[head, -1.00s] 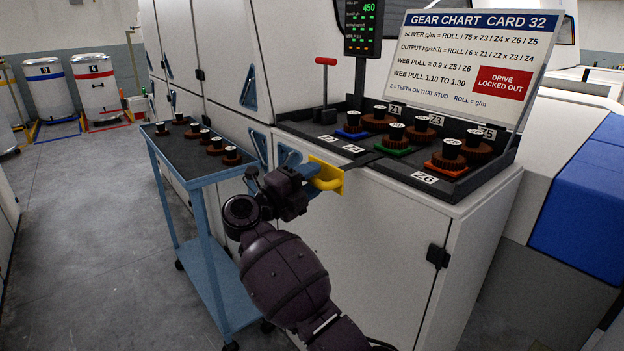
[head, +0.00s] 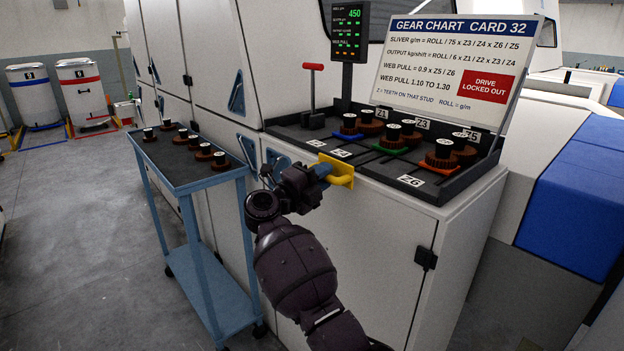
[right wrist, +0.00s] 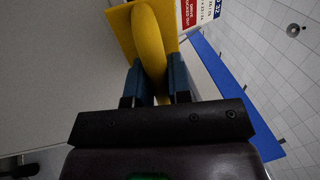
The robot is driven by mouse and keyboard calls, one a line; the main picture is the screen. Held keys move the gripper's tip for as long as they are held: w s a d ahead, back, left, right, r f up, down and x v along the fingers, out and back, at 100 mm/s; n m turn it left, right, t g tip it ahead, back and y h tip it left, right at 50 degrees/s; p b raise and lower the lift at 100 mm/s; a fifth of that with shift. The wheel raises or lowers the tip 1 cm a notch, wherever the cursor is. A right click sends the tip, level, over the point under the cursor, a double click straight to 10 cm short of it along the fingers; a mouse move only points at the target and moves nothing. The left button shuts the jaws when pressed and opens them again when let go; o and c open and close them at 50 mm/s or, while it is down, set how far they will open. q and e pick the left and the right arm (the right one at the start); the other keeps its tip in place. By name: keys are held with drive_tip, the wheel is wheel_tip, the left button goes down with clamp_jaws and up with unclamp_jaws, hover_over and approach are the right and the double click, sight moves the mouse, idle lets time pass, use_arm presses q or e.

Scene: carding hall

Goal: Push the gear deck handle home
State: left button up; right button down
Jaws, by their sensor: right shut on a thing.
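The yellow gear deck handle (head: 346,181) stands at the front edge of the dark gear deck (head: 455,187), with its yellow plate facing the white cabinet. My right gripper (head: 322,174) is shut on the handle from the front left. In the right wrist view the yellow grip (right wrist: 150,45) sits between my two blue fingers, with the yellow plate (right wrist: 122,32) behind it. Whether a gap is left between plate and cabinet front cannot be told. My left gripper is not in view.
A red-topped lever (head: 313,67) stands at the deck's back left. Several brown gears (head: 440,160) stand on the deck below the gear chart card (head: 455,65). A blue trolley (head: 195,165) with more gears stands close left of my arm. Open floor lies further left.

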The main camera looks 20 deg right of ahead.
drive_tip(key=shift+d+r, duration=0.1)
drive_tip(key=shift+d, duration=0.1)
drive_tip(key=c, duration=1.4)
unclamp_jaws()
drive_tip(key=o, duration=0.3)
drive_tip(key=shift+w+d, duration=0.1)
drive_tip(key=shift+d, duration=0.05)
drive_tip(key=shift+a, duration=0.2)
